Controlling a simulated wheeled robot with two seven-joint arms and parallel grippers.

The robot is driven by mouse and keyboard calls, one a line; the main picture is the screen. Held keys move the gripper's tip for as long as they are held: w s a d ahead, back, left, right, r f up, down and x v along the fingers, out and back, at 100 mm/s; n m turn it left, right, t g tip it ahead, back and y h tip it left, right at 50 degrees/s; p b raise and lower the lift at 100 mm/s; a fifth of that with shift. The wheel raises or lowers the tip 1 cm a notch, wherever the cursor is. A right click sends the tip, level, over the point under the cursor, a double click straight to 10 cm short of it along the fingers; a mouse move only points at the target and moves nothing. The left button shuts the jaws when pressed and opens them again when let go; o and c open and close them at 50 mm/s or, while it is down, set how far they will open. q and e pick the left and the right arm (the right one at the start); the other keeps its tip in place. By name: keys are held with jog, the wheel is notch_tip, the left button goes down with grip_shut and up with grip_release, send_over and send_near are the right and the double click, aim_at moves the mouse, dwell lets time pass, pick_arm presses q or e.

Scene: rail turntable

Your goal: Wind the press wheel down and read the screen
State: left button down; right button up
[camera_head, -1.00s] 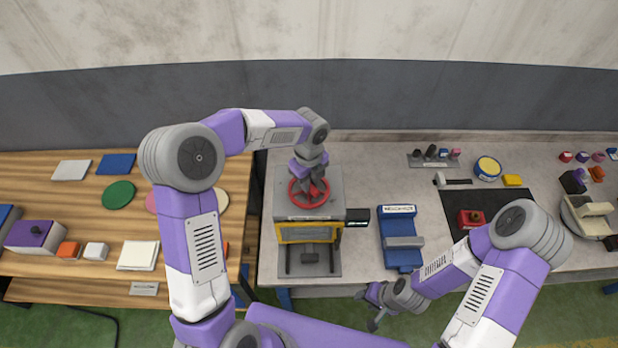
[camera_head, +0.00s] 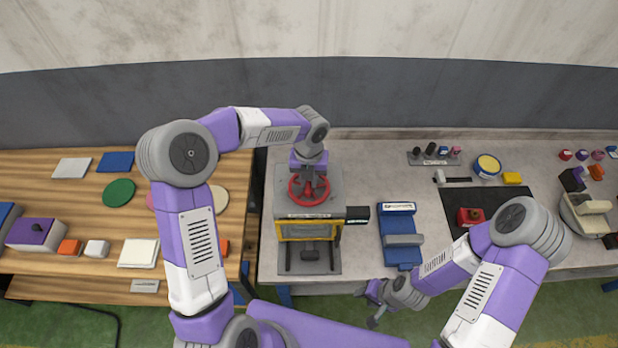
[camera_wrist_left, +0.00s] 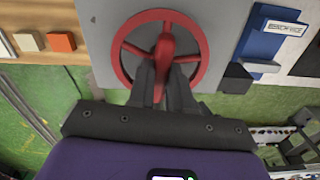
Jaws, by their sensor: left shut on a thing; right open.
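The press (camera_head: 281,203) is a grey block with a yellow-framed front, standing on the pale bench. Its red press wheel (camera_head: 294,199) lies flat on top. In the left wrist view the wheel (camera_wrist_left: 201,48) shows as a red ring with spokes and a red handle (camera_wrist_left: 164,48). My left gripper (camera_head: 309,190) is above the wheel, shut on the handle; its two dark fingers (camera_wrist_left: 164,88) flank it. The small dark screen (camera_head: 358,213) sticks out from the press's right side; its reading is too small to make out. My right gripper (camera_head: 372,303) is open and empty, in front of the bench edge.
A blue fixture (camera_head: 398,222) with a grey bar stands right of the press. A black mat (camera_head: 478,198) with a red block lies further right. The wooden table (camera_head: 115,206) at left holds several discs and blocks. A wall runs behind the bench.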

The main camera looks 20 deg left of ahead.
pick_arm(q)
jog(key=shift+m, duration=0.3)
dwell(0.4)
jog(key=c, duration=1)
grip_release()
jog(key=shift+c, duration=0.2)
notch_tip(320, 180, up, 8)
jog(key=shift+f+b, duration=0.15)
jog(key=shift+b, duration=0.15)
jog(key=shift+f, duration=0.1)
